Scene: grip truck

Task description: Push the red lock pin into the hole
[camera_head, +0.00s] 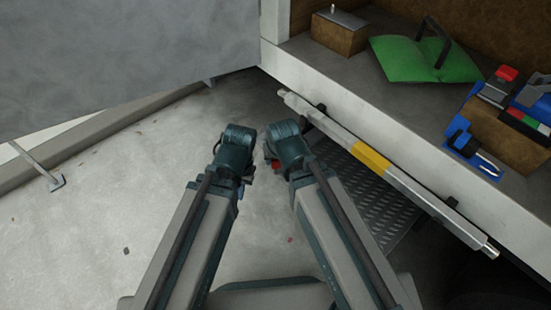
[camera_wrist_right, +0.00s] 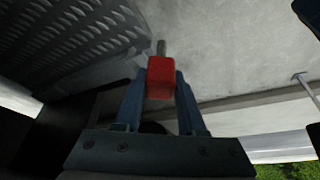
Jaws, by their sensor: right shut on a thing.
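The red lock pin has a red block-shaped head (camera_wrist_right: 160,77) with a short metal pin (camera_wrist_right: 161,48) sticking out beyond it. My right gripper (camera_wrist_right: 160,85) is shut on the red head, between its two blue fingers. My left gripper (camera_head: 248,172) is just to the left, apart from the pin. Its fingers are mostly hidden by my wrist, so its opening cannot be told. I cannot make out the hole in either view.
A grey bar with a yellow band (camera_head: 371,160) runs along the truck bed edge (camera_head: 350,91), right of my right arm. A dark tread plate (camera_head: 369,201) lies below it. A green bag (camera_head: 422,60), wooden blocks and tools rest on the bed. A grey panel (camera_head: 120,60) stands at upper left.

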